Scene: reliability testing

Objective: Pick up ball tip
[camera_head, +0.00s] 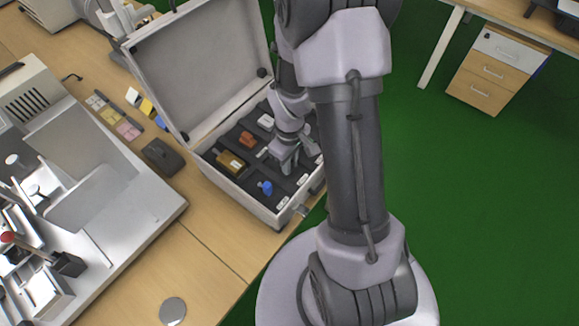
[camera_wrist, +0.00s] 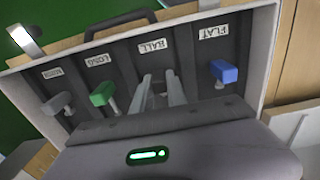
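My gripper (camera_wrist: 160,77) reaches down into the case compartment whose label (camera_wrist: 156,46) reads BALL. Its two fingers stand apart with a dark gap between them, so it looks open. I cannot make out a ball tip between or under the fingers; my gripper may hide it. In the head view my gripper (camera_head: 286,158) is low inside the open case (camera_head: 238,187), on its right side.
In the wrist view a blue tip (camera_wrist: 224,72) lies in the FLAT compartment, right of my gripper. A green tip (camera_wrist: 103,94) lies under LONG, and a grey one (camera_wrist: 56,103) is further left. Dark dividers separate them. Orange (camera_head: 248,139) and brown (camera_head: 231,162) pieces lie left of my gripper.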

